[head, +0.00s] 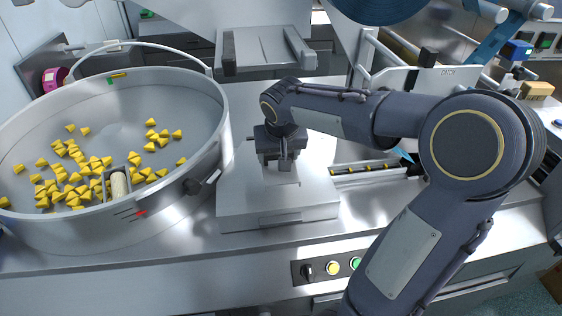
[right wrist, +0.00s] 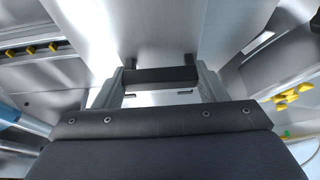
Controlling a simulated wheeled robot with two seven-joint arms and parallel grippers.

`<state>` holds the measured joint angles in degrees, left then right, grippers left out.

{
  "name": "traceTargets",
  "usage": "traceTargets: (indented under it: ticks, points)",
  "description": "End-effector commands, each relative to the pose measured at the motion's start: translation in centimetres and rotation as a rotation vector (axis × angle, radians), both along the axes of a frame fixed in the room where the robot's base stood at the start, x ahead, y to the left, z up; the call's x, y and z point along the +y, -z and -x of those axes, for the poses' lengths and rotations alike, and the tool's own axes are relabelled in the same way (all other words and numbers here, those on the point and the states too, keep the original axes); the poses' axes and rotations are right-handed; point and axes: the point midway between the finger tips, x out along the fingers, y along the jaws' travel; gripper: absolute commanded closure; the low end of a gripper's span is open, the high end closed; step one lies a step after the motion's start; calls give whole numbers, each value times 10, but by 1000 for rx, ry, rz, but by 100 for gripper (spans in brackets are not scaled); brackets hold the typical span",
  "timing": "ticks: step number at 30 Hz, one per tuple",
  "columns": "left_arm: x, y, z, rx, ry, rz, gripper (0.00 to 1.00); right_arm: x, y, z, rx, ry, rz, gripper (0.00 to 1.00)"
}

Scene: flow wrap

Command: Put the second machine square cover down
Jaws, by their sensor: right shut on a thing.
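A square, pale metal cover (head: 305,195) lies in the middle of the head view, level, just right of the big round bowl. My right gripper (head: 283,165) is above it, pointing down, and is shut on the cover's dark handle. In the right wrist view, the two fingers (right wrist: 160,85) close on the ends of the black handle bar (right wrist: 160,75), with the pale metal of the cover (right wrist: 150,30) behind it. I cannot tell whether the cover's underside rests fully on the machine. My left gripper is not in view.
The large round bowl (head: 215,130) with yellow pyramid pieces (head: 75,165) stands at the left, close to the cover. A narrow track (head: 375,168) with yellow pieces runs right of the cover. A button panel (head: 330,267) is on the front edge. Film rolls hang behind.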

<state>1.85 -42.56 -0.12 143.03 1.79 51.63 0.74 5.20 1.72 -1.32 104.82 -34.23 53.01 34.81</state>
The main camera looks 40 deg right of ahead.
Motion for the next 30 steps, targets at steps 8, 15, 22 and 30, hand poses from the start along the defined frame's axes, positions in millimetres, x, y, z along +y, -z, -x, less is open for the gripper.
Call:
traceTargets:
  ticks: [8, 15, 22, 30]
  points:
    - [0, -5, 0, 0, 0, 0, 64, -16, 22, -10, 1, 1, 0, 68]
    - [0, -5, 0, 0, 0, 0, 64, -19, 55, -12, 2, -1, 0, 68]
    - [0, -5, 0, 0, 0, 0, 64, -19, 57, -13, -2, 0, 0, 68]
    - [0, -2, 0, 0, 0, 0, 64, -19, 60, -12, -1, 0, 0, 27]
